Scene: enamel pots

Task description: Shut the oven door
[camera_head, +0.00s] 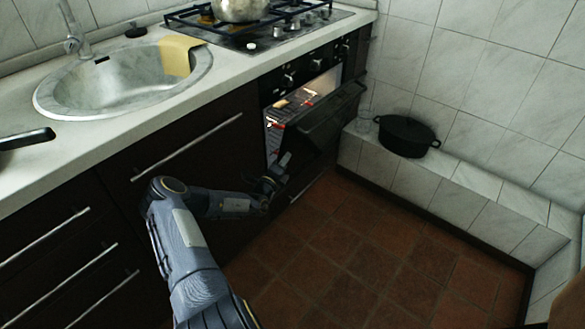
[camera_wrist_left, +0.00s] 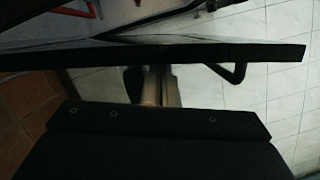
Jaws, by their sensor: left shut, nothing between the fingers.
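The oven (camera_head: 298,98) is built into the dark cabinets below the hob, and its lit inside with a rack shows. Its dark door (camera_head: 328,122) is partly open, tilted out from the oven front. My left gripper (camera_head: 285,160) is shut and empty, low by the near side of the door, under its raised edge. In the left wrist view the door (camera_wrist_left: 190,53) crosses the upper part as a dark slab, with its handle (camera_wrist_left: 234,73) at the right. The shut fingers (camera_wrist_left: 159,84) point towards the door; whether they touch it I cannot tell. My right gripper is out of view.
A metal pot (camera_head: 238,8) is on the hob (camera_head: 265,28). The tiled floor (camera_head: 350,255) before the oven is clear.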

